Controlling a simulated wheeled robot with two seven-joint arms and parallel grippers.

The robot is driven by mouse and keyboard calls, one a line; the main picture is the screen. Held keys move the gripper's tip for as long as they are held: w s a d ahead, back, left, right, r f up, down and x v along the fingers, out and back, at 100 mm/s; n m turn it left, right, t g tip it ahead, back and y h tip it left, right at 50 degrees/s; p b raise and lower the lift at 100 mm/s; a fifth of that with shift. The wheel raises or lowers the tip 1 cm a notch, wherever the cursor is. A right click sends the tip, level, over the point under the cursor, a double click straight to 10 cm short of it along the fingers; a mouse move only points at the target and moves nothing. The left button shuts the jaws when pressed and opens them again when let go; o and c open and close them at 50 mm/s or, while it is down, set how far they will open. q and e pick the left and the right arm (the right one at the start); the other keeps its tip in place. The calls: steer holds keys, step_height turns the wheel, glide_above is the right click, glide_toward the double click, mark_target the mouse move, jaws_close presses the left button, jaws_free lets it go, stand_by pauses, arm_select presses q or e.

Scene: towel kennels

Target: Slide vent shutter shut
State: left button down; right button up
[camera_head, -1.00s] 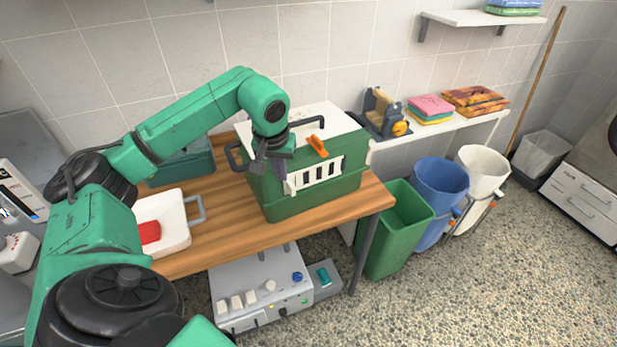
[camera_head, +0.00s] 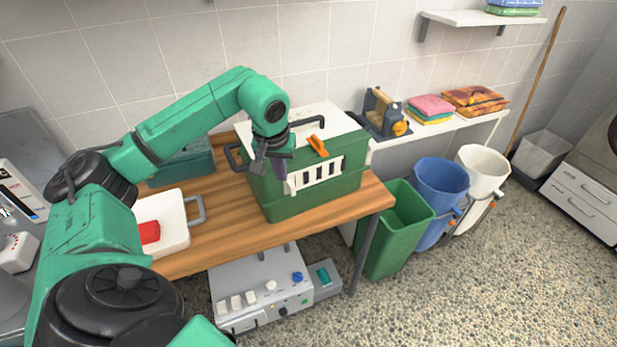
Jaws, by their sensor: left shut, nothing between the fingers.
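A green kennel box (camera_head: 310,203) with a white lid (camera_head: 300,118) stands on the wooden table. The white vent shutter (camera_head: 318,174) is on its front face, with several dark slots showing. An orange latch (camera_head: 317,146) sits at the lid's front edge. My left gripper (camera_head: 281,176) is shut and empty, pointing down at the left end of the shutter. Its fingers hide part of that end, and I cannot tell if they touch it. My right gripper is not in view.
A white tray (camera_head: 172,214) with a red item and a teal bin (camera_head: 184,164) are left on the wooden table (camera_head: 225,226). Green (camera_head: 398,232), blue (camera_head: 440,187) and white (camera_head: 482,172) bins stand right. A grey machine (camera_head: 262,283) is below the table.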

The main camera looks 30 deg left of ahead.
mark_target(292, 186)
arm_select(q)
step_height(292, 186, down, 5)
steer(key=b, duration=0.3)
steer(key=shift+b, duration=0.3)
stand_by(0.5)
steer(key=shift+w+d+r+p, duration=0.1)
steer(key=shift+w+d+p, duration=0.2)
steer(key=shift+w+p, duration=0.3)
steer(key=shift+w+d+r+p, duration=0.1)
steer(key=shift+w+d+p, duration=0.2)
steer(key=shift+w+p, duration=0.25)
steer(key=shift+s+f, duration=0.1)
steer(key=p+v, duration=0.5)
steer(key=v, duration=0.3)
steer(key=shift+w+a+p, duration=0.35)
steer(key=shift+w+a, duration=0.05)
steer(key=shift+a, duration=0.25)
